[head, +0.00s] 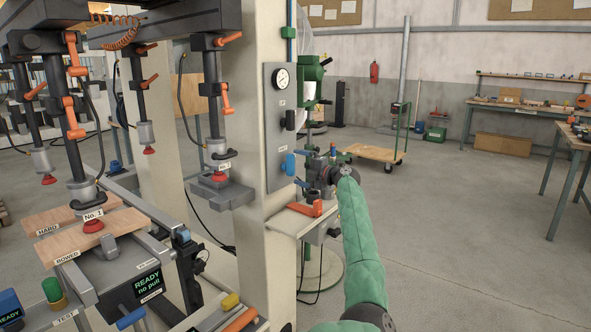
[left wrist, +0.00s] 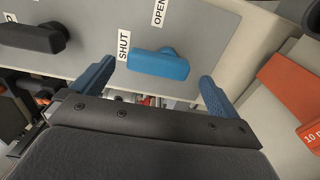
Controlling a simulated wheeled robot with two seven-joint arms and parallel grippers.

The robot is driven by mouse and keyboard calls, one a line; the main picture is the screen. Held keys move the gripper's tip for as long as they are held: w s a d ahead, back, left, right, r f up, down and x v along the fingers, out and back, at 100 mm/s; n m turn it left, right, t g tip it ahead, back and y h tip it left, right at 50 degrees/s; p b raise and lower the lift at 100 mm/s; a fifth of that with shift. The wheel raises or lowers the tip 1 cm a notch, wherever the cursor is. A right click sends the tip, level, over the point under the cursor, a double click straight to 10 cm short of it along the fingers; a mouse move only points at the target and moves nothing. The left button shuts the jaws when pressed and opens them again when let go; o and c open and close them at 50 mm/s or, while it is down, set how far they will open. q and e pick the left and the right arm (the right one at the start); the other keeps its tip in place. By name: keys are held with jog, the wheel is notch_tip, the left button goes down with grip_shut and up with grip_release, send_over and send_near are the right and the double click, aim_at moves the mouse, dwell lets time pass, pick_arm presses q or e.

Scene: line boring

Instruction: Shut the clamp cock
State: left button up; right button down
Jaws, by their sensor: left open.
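The clamp cock is a blue lever (head: 290,164) on the grey panel of the cream column in the head view. In the left wrist view the blue lever (left wrist: 158,65) lies across the picture, its left end beside the SHUT label (left wrist: 123,45). The OPEN label (left wrist: 160,12) is above it. My left gripper (head: 311,172) is just right of the panel in the head view. In the left wrist view its two blue fingers (left wrist: 157,78) are apart, one on each side of the lever, with nothing held. Contact with the lever cannot be told. My right gripper is not in view.
A black lever (left wrist: 30,38) sits on the same panel, left of the blue one. A pressure gauge (head: 282,79) is higher up. An orange object (head: 306,208) lies on a small shelf below the panel. The floor to the right is open, with a cart (head: 372,153) behind.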

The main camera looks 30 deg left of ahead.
pick_arm(q)
jog(key=d, duration=0.5)
jog(key=shift+s, duration=0.25)
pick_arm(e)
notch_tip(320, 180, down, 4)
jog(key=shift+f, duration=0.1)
